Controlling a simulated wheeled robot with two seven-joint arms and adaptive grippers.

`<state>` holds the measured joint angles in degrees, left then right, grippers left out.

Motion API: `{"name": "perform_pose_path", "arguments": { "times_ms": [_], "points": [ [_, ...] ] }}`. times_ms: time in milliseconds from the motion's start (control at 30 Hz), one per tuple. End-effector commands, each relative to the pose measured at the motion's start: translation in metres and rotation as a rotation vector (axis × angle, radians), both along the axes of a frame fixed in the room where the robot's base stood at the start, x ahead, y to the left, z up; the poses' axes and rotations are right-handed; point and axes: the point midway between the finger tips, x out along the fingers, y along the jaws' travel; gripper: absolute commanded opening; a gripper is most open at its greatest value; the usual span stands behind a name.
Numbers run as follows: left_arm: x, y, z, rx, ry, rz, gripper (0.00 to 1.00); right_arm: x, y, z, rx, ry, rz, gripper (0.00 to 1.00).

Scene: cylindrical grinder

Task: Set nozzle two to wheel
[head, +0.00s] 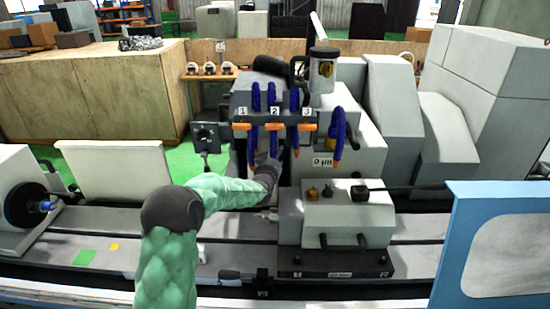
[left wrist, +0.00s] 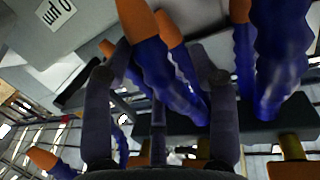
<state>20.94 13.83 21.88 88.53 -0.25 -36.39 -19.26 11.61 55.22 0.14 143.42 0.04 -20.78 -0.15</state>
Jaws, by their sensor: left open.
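Three numbered coolant nozzles hang from a grey manifold (head: 290,113) in the head view, each a blue ribbed hose. Nozzle two (head: 274,138) is the middle one, under the label 2. Orange levers sit beside the labels. My left gripper (head: 266,163) is just below nozzle two, its fingers partly hidden by my wrist. In the left wrist view the gripper (left wrist: 160,78) is open, and a blue hose with an orange tip (left wrist: 170,28) shows between and beyond its fingers. I cannot tell whether they touch. The grinding wheel is not clearly seen. My right gripper is out of view.
Another blue hose (head: 338,130) hangs right of the manifold, near the "0 µm" display (head: 323,162). A grey block with knobs (head: 346,212) stands at front right. A blue-framed door (head: 497,245) is at the right edge. The machine bed (head: 110,225) is mostly clear at left.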

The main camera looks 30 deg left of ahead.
Motion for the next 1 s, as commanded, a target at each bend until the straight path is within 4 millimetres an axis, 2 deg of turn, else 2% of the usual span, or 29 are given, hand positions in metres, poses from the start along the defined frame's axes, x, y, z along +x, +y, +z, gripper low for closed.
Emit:
{"name": "perform_pose_path", "arguments": {
  "times_ms": [167,700,1000],
  "points": [
    [-0.014,-0.005,0.002,0.0,0.0,0.0,0.59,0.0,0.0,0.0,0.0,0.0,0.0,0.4],
    [-0.093,-0.034,0.009,0.0,-0.001,0.0,0.59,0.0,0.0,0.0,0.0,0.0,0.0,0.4],
    [-0.11,-0.041,0.01,0.0,-0.001,0.0,0.59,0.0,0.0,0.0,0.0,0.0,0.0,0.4]
  ]
}}
